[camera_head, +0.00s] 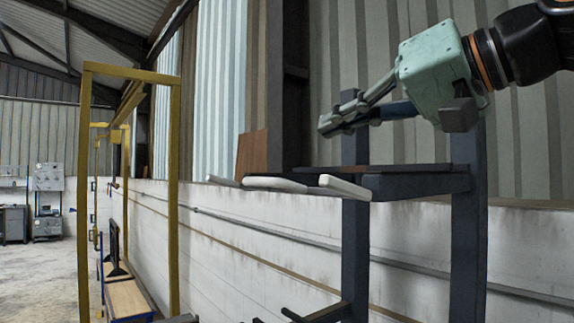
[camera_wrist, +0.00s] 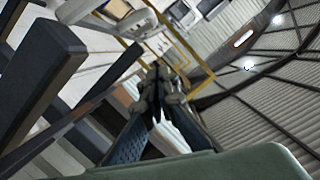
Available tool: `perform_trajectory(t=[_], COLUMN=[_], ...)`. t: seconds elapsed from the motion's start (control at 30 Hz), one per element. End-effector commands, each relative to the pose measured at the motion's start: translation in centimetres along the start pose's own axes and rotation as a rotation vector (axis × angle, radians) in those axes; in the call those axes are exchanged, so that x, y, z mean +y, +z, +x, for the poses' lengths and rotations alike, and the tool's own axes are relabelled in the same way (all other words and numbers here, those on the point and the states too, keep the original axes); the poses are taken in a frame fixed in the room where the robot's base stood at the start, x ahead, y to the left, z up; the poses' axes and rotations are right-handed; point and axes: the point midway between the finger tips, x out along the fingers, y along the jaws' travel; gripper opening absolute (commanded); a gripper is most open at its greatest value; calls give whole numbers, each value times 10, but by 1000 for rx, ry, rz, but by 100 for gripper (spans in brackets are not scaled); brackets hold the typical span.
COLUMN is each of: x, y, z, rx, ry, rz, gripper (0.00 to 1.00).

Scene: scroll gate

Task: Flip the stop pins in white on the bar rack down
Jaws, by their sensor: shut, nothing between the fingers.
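The dark blue-grey bar rack (camera_head: 468,230) stands at the right in the head view, with arms reaching left. Three white stop pins show at the arms' outer ends: a left one (camera_head: 222,181), a middle one (camera_head: 275,184) and a right one (camera_head: 345,187). The left and right pins tilt slightly up toward their left ends; the middle one lies nearly level. My gripper (camera_head: 328,124) is shut and empty, above the pins and apart from them, pointing left. Its fingers fill the middle of the wrist view (camera_wrist: 158,105).
A dark post (camera_wrist: 40,70) passes close on the left in the wrist view. A brown board (camera_head: 252,154) stands behind the rack arms. A yellow frame (camera_head: 174,190) stands at the left. A white wall (camera_head: 240,245) runs behind. The floor (camera_head: 40,265) at far left is open.

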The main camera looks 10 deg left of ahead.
Motion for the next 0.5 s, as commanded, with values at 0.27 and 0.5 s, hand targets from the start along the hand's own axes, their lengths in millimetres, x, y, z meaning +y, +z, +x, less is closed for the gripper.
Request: perform_trajectory(t=[0.27,0.5], x=[-1,-2], y=[1,1], z=[29,81], rx=[-6,-6], ry=[-1,-2], rz=[-1,0], gripper=[0,0])
